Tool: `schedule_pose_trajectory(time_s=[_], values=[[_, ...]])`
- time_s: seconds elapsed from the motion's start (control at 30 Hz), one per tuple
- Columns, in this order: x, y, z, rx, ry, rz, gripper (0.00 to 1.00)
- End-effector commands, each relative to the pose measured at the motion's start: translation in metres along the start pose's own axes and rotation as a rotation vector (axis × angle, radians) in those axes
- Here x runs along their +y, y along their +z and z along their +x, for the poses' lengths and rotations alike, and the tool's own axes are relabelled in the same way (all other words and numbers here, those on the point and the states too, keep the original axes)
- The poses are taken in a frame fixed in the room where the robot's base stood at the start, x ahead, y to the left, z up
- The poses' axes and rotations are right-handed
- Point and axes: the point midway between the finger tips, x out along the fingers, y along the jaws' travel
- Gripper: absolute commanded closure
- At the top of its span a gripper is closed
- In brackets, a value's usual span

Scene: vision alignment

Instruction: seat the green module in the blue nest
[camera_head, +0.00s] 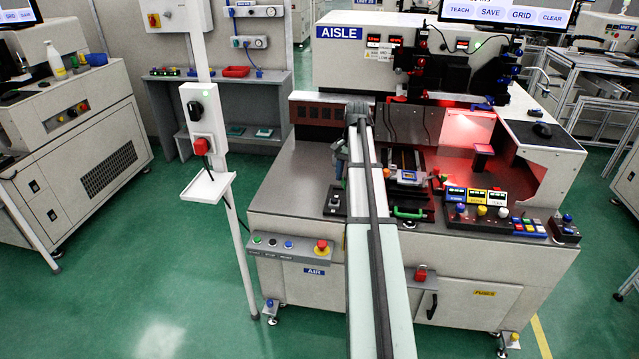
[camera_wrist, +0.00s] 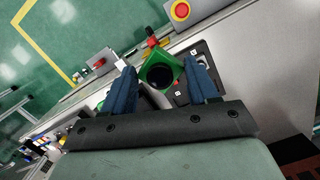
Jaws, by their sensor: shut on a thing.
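The green module (camera_wrist: 152,58) is between the two dark blue fingers of my gripper (camera_wrist: 160,68) in the wrist view. It has a round dark opening facing the camera. My gripper is shut on it. In the head view my arm and wrist hide the module, and only part of a bluish finger (camera_head: 341,150) shows. A small blue-edged piece (camera_head: 408,176) on the fixture right of my arm may be the blue nest, but it is too small to be sure. I see no clear blue nest in the wrist view.
A black box (camera_head: 335,202) sits at the deck's front left. A green handle (camera_head: 408,213) stands at the front of the fixture. A control panel (camera_head: 490,222) with buttons lies to the right. Bare deck (camera_head: 300,190) is left of my arm. A red emergency button (camera_wrist: 181,10) shows.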

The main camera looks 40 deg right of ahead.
Motion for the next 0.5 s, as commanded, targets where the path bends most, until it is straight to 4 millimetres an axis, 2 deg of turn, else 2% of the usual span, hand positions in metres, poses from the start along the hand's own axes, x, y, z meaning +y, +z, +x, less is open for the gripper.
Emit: schedule_pose_trajectory(time_s=[0.03, 0.5], values=[[0.009, -0.023, -0.002, -0.001, -0.004, 0.028, 0.72], [0.102, -0.188, -0.004, 0.0, -0.039, 0.259, 0.72]])
